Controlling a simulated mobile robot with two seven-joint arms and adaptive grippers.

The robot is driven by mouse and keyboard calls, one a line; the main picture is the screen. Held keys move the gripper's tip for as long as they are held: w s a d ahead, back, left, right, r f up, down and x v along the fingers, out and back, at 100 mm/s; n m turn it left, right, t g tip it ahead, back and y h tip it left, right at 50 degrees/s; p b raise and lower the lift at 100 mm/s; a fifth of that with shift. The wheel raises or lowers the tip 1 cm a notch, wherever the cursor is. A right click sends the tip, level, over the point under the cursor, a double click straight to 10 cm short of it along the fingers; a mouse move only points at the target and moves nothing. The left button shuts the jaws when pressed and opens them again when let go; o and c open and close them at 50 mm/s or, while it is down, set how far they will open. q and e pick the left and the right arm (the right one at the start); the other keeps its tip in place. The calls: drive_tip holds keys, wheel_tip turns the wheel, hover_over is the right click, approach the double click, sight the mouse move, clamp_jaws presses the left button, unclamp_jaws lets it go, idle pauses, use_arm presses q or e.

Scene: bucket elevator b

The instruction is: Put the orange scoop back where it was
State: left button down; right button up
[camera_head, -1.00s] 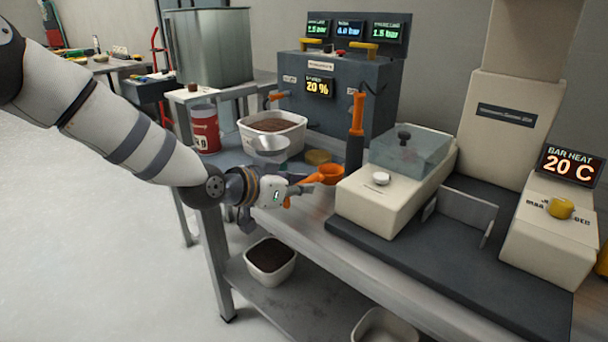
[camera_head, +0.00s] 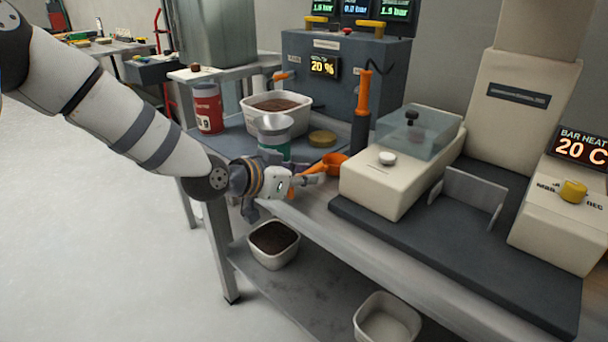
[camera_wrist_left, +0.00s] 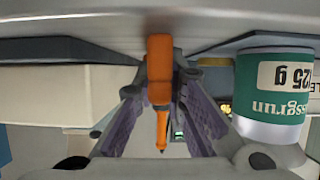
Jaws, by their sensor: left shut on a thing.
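My left gripper (camera_head: 308,179) is shut on the orange scoop (camera_head: 335,163) above the front edge of the bench, left of the cream machine. The scoop's round bowl points to the right. In the left wrist view, orange scoop (camera_wrist_left: 160,68) plastic sits between the two fingers (camera_wrist_left: 160,95). I cannot tell whether the scoop touches the bench. My right gripper is not in view.
A green-labelled tin (camera_head: 275,140) stands just behind my left gripper, with a gold lid (camera_head: 322,139) beside it. A white tub (camera_head: 277,110) of dark material is behind. An orange-handled tool (camera_head: 363,95) stands right. Tubs (camera_head: 273,259) sit on the lower shelf.

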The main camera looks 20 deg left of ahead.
use_arm(q)
drive_tip(key=shift+f, duration=0.35)
drive_tip(key=c, duration=1.6)
unclamp_jaws()
drive_tip(key=shift+s, duration=0.1)
